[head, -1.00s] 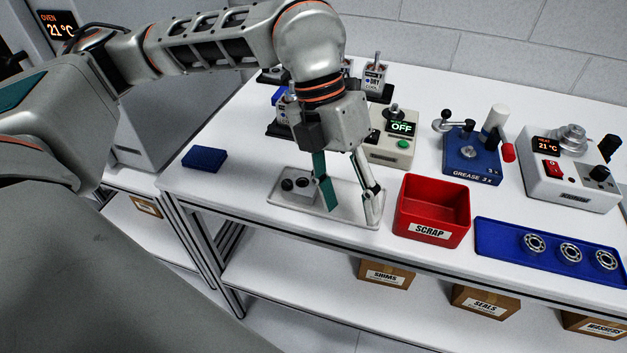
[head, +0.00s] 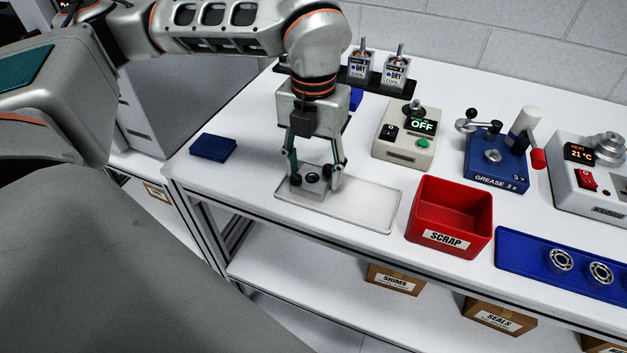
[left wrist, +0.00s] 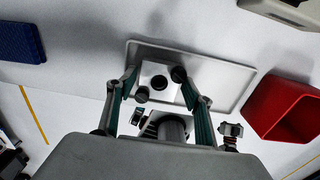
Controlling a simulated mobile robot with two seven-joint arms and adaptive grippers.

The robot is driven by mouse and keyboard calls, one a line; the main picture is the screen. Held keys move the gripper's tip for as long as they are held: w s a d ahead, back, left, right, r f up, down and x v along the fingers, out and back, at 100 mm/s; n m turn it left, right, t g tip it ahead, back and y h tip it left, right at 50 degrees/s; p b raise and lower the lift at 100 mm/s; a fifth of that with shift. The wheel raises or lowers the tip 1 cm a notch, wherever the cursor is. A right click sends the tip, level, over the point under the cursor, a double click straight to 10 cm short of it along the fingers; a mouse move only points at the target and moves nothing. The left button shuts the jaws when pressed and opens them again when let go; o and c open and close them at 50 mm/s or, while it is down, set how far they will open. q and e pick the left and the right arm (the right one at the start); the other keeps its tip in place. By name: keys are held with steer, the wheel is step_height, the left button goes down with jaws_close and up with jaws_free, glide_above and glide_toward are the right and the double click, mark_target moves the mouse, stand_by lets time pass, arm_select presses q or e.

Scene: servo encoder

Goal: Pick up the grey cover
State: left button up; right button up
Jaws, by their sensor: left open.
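In the left wrist view the cover (left wrist: 157,84) shows between the two spread teal-lined fingers (left wrist: 158,85). The gripper is open; whether a finger touches the cover cannot be told. My right gripper is not in view.
A red SCRAP bin (head: 425,236) stands right of the tray, and a blue bearing tray (head: 520,250) is beyond it. A blue block (head: 213,146) lies left. A control box reading OFF (head: 404,150) and a blue grease press (head: 485,172) stand behind.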

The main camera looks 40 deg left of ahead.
arm_select(q)
steer(key=shift+f, duration=0.45)
steer(key=c, duration=0.9)
steer(key=shift+c, duration=0.2)
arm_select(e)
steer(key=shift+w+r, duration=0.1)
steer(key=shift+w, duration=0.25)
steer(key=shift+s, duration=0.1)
